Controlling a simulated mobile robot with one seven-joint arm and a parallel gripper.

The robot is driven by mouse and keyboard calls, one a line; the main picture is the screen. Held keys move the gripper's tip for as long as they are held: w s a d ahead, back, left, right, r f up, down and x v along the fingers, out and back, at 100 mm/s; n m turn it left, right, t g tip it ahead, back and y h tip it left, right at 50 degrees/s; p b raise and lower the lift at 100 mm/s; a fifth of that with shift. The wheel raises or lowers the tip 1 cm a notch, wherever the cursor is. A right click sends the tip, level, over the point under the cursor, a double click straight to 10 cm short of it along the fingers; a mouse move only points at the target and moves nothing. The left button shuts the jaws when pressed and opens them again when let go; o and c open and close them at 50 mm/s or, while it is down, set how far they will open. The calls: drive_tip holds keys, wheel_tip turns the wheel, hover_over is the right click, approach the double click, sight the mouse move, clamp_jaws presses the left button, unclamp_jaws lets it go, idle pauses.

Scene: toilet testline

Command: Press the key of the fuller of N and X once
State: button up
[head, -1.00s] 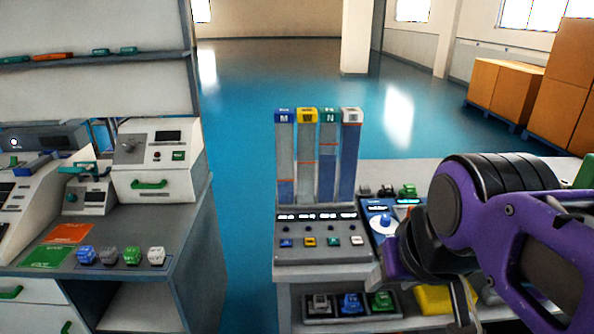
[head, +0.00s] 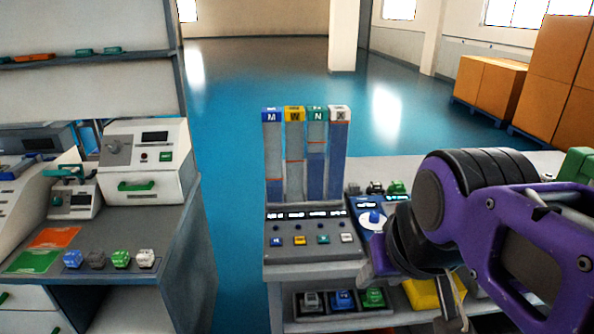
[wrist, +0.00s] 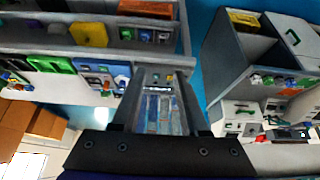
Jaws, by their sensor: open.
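Four upright gauge columns stand on a grey console. The N column (head: 316,175), with a green cap, is blue to a little above mid-height. The X column (head: 339,160), with a white cap, is blue nearly to its top, so X looks fuller than N. On the console's front panel, the green N key (head: 323,239) sits left of the white X key (head: 347,238). My gripper (wrist: 160,88) is open and empty in the wrist view, with the columns seen between its fingers. In the head view the gripper hangs right of the console, apart from the keys.
The M column (head: 272,180) and W column (head: 294,175) stand left of N, with a blue key (head: 276,241) and yellow key (head: 299,240) below. A blue device (head: 376,222) with a knob adjoins the console's right. A grey bench (head: 110,245) stands left across a gap.

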clamp_jaws()
idle(1.5)
